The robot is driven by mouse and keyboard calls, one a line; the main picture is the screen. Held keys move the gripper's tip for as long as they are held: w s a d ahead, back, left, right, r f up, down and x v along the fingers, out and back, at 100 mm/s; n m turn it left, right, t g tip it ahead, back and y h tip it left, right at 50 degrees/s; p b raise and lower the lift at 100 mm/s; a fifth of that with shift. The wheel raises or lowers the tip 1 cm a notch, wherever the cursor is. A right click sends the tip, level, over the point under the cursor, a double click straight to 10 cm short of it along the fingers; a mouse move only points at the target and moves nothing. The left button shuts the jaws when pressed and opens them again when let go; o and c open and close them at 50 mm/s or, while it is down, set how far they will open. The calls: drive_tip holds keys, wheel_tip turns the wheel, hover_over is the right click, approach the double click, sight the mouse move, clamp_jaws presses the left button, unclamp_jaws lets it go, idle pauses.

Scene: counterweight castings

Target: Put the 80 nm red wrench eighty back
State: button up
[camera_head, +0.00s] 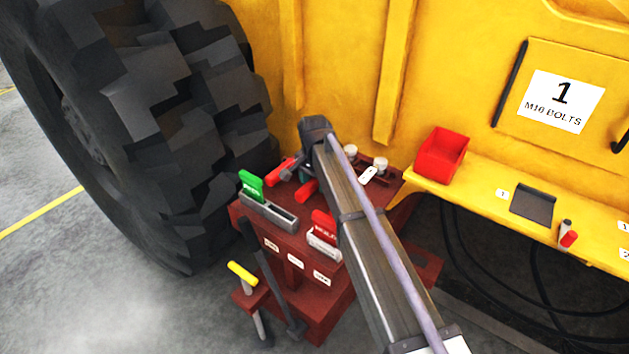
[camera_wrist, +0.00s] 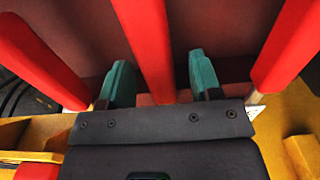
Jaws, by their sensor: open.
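My gripper (camera_wrist: 159,64) is open in the wrist view. Its two teal fingers stand on either side of a red bar-shaped handle (camera_wrist: 145,35), with gaps on both sides. Two more red handles lie outside the fingers, one at left (camera_wrist: 38,60) and one at right (camera_wrist: 290,50). In the head view, red handles (camera_head: 281,171) (camera_head: 307,189) show around my gripper at the back of the dark red tool cart (camera_head: 277,230). My arm hides part of them. I cannot read which one is the 80 nm wrench.
On the cart, a green block (camera_head: 251,184) stands by a grey slotted holder (camera_head: 268,212), and a red block (camera_head: 324,224) stands in a pale holder. A yellow-handled hammer (camera_head: 243,273) hangs at the front. A large tyre (camera_head: 190,130) is left; a yellow shelf with a red bin (camera_head: 441,155) is right.

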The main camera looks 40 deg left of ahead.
wheel_tip(320, 180, up, 18)
drive_tip(key=p, duration=1.7)
drive_tip(key=shift+f, duration=0.2)
drive_tip(key=shift+s, duration=0.1)
